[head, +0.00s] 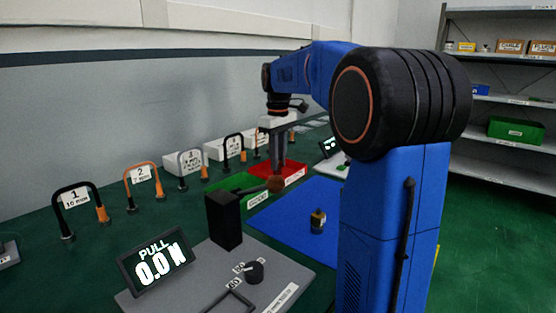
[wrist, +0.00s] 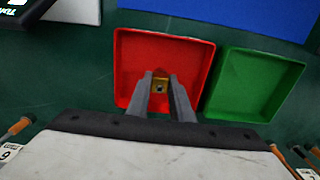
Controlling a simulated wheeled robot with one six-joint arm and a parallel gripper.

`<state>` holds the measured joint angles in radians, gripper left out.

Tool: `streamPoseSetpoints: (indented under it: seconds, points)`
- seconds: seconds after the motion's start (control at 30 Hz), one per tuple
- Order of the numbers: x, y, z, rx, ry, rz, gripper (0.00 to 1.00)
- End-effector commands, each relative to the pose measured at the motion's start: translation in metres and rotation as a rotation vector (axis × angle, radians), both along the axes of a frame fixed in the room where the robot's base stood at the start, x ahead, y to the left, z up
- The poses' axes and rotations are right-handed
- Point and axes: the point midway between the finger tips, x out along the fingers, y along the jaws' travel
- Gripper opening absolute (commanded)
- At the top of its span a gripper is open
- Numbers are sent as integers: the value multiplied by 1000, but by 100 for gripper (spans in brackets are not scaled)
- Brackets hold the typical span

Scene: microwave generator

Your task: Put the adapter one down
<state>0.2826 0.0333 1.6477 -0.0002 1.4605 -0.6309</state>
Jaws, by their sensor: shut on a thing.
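My gripper (head: 277,166) is over the red tray (head: 297,172). In the wrist view, my gripper (wrist: 162,90) is shut on a small yellow, brass-like adapter (wrist: 160,80) with a dark centre. The adapter is within the outline of the red tray (wrist: 192,50). I cannot tell whether it touches the tray floor. In the head view the held adapter is not clearly visible. Another small adapter, yellow and dark, (head: 318,220) stands on the blue mat (head: 283,222).
A green tray (wrist: 255,85) sits beside the red one. A black post (head: 223,220) with a brown-knobbed lever stands in front of the trays, near a display reading 0.0 N (head: 158,262). Several numbered hooped stands, such as stand 2 (head: 142,180), line the wall side.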

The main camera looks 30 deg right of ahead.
Motion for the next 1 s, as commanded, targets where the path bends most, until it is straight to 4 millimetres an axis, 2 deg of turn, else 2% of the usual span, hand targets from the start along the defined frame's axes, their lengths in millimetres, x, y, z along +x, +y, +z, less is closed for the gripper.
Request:
streamPoseSetpoints:
  seconds: [0.1,0.13,0.2,0.57,0.67,1.0]
  points:
    - [0,0,-2,0,0,0,0]
    - [0,0,-2,0,0,0,22]
    - [0,0,-2,0,0,0,39]
    - [0,0,1,-1,-1,0,39]
    - [1,0,11,-1,-3,0,39]
    - [0,0,60,-1,-1,0,39]
